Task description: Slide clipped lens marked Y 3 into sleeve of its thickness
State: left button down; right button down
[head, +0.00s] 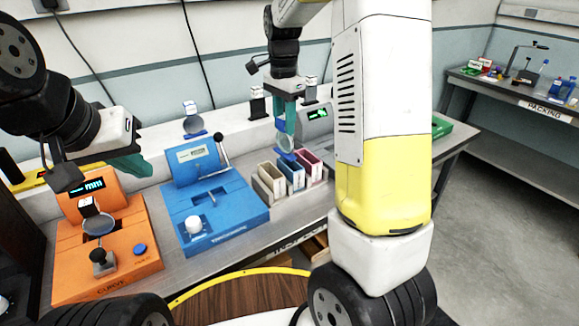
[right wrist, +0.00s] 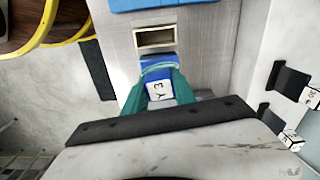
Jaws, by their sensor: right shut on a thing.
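In the right wrist view the fingers (right wrist: 163,85) close around a white tag (right wrist: 159,91) marked Y 3. The rack has a beige sleeve (head: 269,182), a blue sleeve (head: 293,178) and a dark red sleeve (head: 310,165). The lens overlaps the blue sleeve's top; I cannot tell whether it has entered. My left gripper (head: 132,166) hangs above the orange station, its opening unclear.
The orange station (head: 127,262) carries a lens (head: 99,223). The blue station (head: 235,207) has a lever, and another lens (head: 195,125) stands behind it. Black stands (head: 257,105) flank the rack's rear.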

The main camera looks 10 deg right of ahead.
aim_at(290, 152)
jog(key=shift+m, duration=0.7)
jog(key=f, duration=0.1)
jog(key=d+f, duration=0.1)
jog(key=f, duration=0.3)
jog(key=shift+d+f, duration=0.2)
jog(key=shift+d, duration=0.2)
jog(key=shift+w+f, duration=0.1)
jog(key=shift+f, duration=2.25)
jog(key=c, duration=1)
grip_release()
jog(key=shift+f, duration=0.1)
